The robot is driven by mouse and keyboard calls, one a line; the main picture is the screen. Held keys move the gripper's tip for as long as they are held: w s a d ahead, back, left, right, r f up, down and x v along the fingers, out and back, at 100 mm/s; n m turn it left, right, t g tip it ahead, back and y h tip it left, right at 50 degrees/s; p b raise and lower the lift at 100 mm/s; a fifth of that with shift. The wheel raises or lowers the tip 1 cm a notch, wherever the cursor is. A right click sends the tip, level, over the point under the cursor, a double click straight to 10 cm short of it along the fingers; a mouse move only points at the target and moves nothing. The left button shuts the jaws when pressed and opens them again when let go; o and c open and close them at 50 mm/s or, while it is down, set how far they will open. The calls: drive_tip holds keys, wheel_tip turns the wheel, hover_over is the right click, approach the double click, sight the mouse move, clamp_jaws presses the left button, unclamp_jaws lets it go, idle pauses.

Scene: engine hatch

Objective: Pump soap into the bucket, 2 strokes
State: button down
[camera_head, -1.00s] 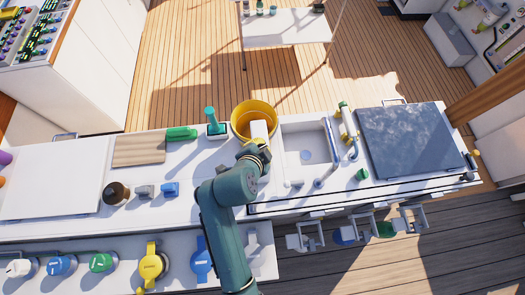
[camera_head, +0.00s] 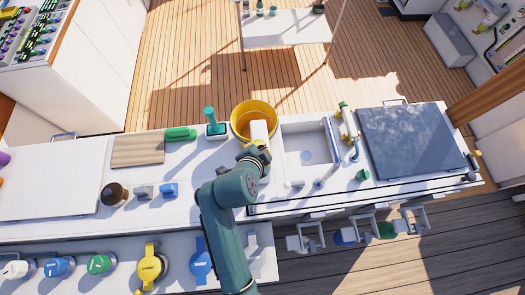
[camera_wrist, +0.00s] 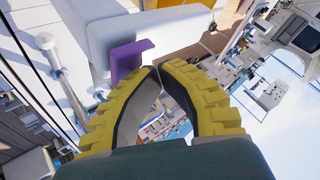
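The yellow bucket (camera_head: 241,122) stands at the far edge of the counter, left of the sink. A white rounded body (camera_head: 259,131) stands at its near rim, partly overlapping it in the picture. In the wrist view the white body (camera_wrist: 112,28) carries a purple L-shaped piece (camera_wrist: 124,62); this looks like the soap dispenser and its pump, but I cannot be sure. My gripper (camera_wrist: 158,68) has yellow fingers with dark pads. Its tips are nearly together close to the purple piece, with nothing seen between them. I cannot tell whether they touch it. In the head view my wrist hides the gripper's tips.
A teal upright handle (camera_head: 212,122) stands left of the bucket, beside a green item (camera_head: 180,134) and a wooden board (camera_head: 138,150). The sink (camera_head: 308,142) with a tap is at the right. A dark slab (camera_head: 412,140) lies farther right.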

drive_tip(key=shift+f, duration=0.3)
drive_tip(key=shift+r, duration=0.1)
drive_tip(key=shift+r+p, duration=1.25)
drive_tip(key=shift+r, duration=0.3)
wheel_tip(320, 180, up, 5)
drive_tip(key=p, duration=0.4)
idle(1.2)
